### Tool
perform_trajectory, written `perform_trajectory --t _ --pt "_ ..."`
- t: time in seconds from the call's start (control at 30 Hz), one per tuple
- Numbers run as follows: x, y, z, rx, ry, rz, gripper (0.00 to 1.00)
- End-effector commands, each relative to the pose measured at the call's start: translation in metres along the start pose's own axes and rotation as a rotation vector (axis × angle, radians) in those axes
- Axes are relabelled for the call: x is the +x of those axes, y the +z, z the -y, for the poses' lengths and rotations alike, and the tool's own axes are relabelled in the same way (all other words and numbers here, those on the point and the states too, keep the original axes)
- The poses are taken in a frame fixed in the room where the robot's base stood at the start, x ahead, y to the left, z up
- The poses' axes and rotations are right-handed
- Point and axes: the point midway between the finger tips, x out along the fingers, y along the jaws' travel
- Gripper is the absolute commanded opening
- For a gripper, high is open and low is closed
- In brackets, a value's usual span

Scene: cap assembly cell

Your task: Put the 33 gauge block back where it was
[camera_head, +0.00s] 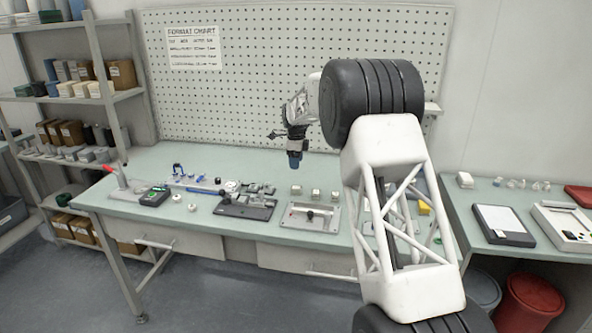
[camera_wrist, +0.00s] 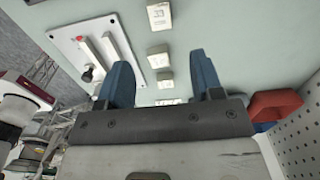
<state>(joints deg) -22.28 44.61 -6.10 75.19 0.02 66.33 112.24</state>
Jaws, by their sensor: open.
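Small white gauge blocks stand in a row on the green bench. In the wrist view, the block nearest the top edge (camera_wrist: 159,16) bears a dark mark that looks like 33, though it is small. Another white block (camera_wrist: 158,57) and more behind it appear between and beyond my fingers. In the head view, three blocks (camera_head: 315,194) show, but their marks are unreadable. My gripper (camera_head: 294,160) hangs above the bench behind the row. In the wrist view, its blue fingers (camera_wrist: 161,75) are apart with nothing held between them.
A pale plate with a dark-knobbed slide (camera_head: 310,216) lies in front of the blocks; it also shows in the wrist view (camera_wrist: 80,30). A dark fixture (camera_head: 245,207) with grey parts is to its left. A pegboard (camera_head: 260,75) rises behind. A red bin (camera_wrist: 275,104) is in the wrist view.

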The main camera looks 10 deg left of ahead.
Motion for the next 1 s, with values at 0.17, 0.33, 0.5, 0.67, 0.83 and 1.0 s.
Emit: perform_trajectory --t 0.17,0.33,0.5,0.67,0.83,1.0 --pt "-0.0117 -0.0001 -0.0002 0.0 0.0 0.0 0.6" --pt "-0.0138 0.0 -0.0001 0.0 0.0 0.0 0.6" --pt "-0.0137 0.0 -0.0001 0.0 0.0 0.0 0.6" --pt "-0.0136 0.0 -0.0001 0.0 0.0 0.0 0.6" --pt "-0.0135 0.0 -0.0001 0.0 0.0 0.0 0.6" --pt "-0.0135 0.0 -0.0001 0.0 0.0 0.0 0.6"
